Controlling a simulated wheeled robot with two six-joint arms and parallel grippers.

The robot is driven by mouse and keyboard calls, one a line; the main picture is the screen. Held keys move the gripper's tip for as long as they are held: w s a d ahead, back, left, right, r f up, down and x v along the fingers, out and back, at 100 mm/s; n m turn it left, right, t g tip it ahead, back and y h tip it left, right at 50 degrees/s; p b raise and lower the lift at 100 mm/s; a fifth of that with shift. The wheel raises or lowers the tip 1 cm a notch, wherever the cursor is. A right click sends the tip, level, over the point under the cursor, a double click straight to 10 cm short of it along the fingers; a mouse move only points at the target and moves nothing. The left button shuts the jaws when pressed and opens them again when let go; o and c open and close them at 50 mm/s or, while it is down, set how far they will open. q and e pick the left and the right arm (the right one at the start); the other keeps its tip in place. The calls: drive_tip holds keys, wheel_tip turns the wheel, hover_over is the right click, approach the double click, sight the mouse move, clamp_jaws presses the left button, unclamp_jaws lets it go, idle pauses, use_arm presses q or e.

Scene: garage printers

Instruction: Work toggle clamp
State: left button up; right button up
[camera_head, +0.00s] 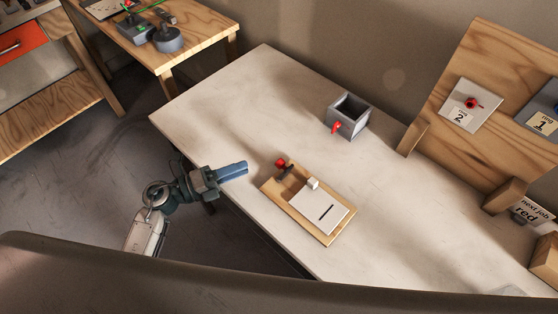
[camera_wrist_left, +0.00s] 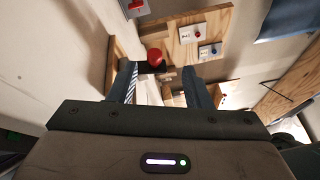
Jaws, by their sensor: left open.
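The toggle clamp (camera_head: 284,166) has a red knob on a dark lever and sits at the upper left end of a wooden base board (camera_head: 331,239). A white plate (camera_head: 320,208) with a dark slot and a small white block lies on that board. My left gripper (camera_head: 243,168) is over the table edge, left of the red knob and apart from it. In the left wrist view my left gripper (camera_wrist_left: 165,85) is open, and the red knob (camera_wrist_left: 155,57) shows just beyond its fingers, between them. My right gripper is not in view.
A grey open box (camera_head: 348,115) with a red part on its front stands behind the clamp board. A wooden rack (camera_head: 480,60) with plates marked 1 and 2 stands at the right. A "next job red" sign (camera_head: 532,211) is near it. The table's left part is clear.

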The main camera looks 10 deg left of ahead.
sight(279, 163)
use_arm(q)
drive_tip(key=shift+s+d+f+m+g, duration=0.15)
drive_tip(key=shift+s+f+m+g, duration=0.15)
drive_tip(key=shift+g, duration=0.2)
drive_tip(key=shift+d+f, duration=0.1)
drive_tip(key=shift+d, duration=0.05)
drive_tip(key=p+x, duration=0.4)
drive_tip(key=x, duration=0.5)
drive_tip(key=shift+w+d, duration=0.15)
drive_tip(key=shift+d, duration=0.15)
drive_tip(key=shift+w+d, duration=0.15)
drive_tip(key=shift+d, duration=0.2)
drive_tip(key=shift+c, duration=0.3)
clamp_jaws()
